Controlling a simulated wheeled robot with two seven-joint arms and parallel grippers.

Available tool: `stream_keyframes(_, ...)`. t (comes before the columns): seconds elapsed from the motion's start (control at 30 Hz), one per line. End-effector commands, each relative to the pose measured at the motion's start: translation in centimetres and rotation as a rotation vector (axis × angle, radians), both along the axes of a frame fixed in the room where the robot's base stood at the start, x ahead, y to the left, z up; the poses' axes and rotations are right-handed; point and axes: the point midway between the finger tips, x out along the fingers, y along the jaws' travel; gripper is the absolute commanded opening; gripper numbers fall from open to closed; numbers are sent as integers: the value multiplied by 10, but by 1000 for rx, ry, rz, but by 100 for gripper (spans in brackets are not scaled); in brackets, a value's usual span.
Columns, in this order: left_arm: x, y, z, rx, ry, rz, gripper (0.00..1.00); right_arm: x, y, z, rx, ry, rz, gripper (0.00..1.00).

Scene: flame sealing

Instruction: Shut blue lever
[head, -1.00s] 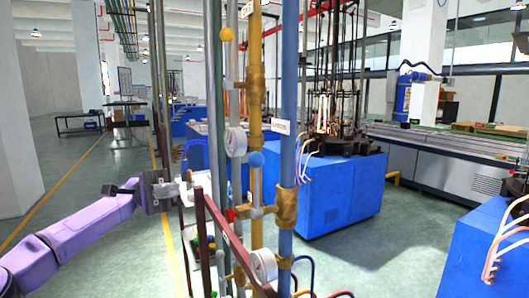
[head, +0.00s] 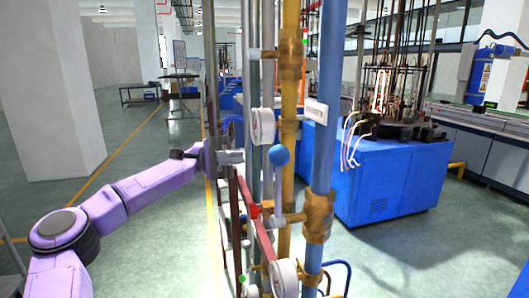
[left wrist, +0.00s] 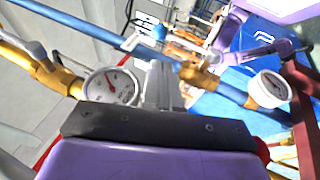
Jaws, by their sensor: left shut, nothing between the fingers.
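The blue lever, with a round blue ball knob (head: 278,155), stands upright in front of the yellow pipe, its thin stem running down to a brass valve fitting. A small blue ball (left wrist: 159,31) shows near the blue pipe in the left wrist view. My left gripper (head: 232,157) reaches in from the left, level with the knob and left of it, apart from it in the picture. Its fingers (left wrist: 158,85) are shut and empty in the left wrist view. How far it is from the lever in depth is hard to tell. My right gripper is not visible.
The blue pipe (head: 325,110) and the yellow pipe (head: 290,90) stand upright close together. White gauges (head: 263,126) stick out near the lever, another (head: 286,278) lower down. A blue machine (head: 395,180) stands behind on the right.

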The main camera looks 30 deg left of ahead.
Motion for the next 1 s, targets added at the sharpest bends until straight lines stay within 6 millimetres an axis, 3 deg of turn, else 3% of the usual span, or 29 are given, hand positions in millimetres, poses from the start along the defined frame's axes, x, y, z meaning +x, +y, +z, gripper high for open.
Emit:
stream_keyframes(0.3,-26,-61,27,1,-1,0,0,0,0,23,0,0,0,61)
stream_keyframes(0.5,-36,-89,36,1,-1,2,0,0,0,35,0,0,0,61)
stream_keyframes(1.0,-39,-100,37,0,-2,4,0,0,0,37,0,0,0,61)
